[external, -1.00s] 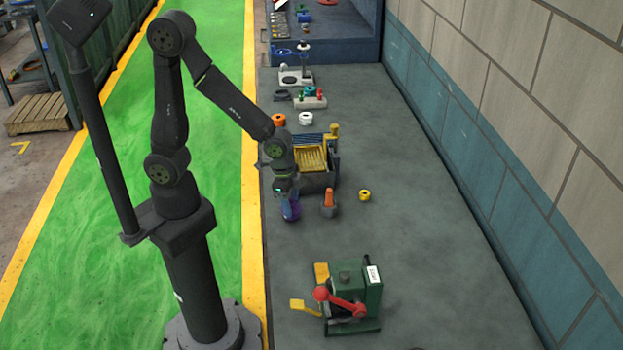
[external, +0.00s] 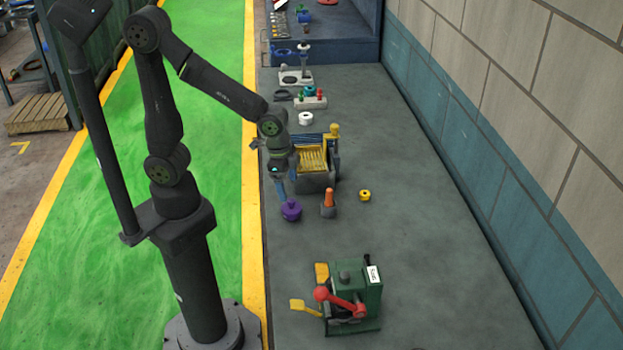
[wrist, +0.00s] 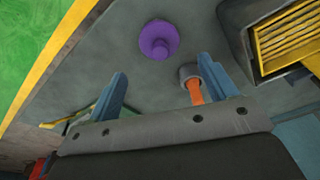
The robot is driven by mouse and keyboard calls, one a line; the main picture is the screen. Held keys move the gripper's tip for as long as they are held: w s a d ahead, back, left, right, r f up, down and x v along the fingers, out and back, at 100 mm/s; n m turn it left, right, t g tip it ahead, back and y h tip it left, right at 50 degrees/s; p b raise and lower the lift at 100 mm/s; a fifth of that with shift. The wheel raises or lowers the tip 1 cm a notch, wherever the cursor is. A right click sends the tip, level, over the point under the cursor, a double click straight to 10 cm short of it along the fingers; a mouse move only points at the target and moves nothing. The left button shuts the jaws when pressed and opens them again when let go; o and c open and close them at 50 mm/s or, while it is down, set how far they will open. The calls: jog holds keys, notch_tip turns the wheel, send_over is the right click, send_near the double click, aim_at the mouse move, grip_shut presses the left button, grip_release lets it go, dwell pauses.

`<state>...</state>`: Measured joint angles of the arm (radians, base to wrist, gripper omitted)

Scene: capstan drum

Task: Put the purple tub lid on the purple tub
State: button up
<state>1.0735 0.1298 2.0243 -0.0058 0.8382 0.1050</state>
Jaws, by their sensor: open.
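The purple tub (external: 291,212) stands on the grey bench, left of an orange-topped grey holder. In the wrist view, a round purple disc with a raised knob, the purple tub lid (wrist: 158,40), shows from above. It appears to sit on the tub, but I cannot make out a seam between them. My gripper (external: 282,196) is above and slightly left of the purple tub, pointing down. In the wrist view my gripper (wrist: 162,66) has its two blue fingers spread wide and nothing between them; the lid is beyond the fingertips.
The grey holder with an orange peg (external: 328,203) stands close to the right. A yellow ring (external: 365,195) lies beyond it. A box with yellow slats (external: 312,160) stands behind. A green machine with a red lever (external: 350,300) is in front. The right bench side is clear.

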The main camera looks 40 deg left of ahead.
aim_at(291, 200)
jog(key=r, duration=0.5)
jog(key=shift+s+a+r, duration=0.2)
jog(key=shift+a+r, duration=0.2)
jog(key=shift+f, duration=0.15)
jog(key=f, duration=0.4)
jog(key=d+f, duration=0.1)
jog(key=f, duration=0.7)
jog(key=shift+w+d+f, duration=0.3)
jog(key=shift+w+f, duration=0.05)
jog(key=shift+w, duration=0.05)
jog(key=shift+r, duration=0.3)
jog(key=shift+f, duration=0.15)
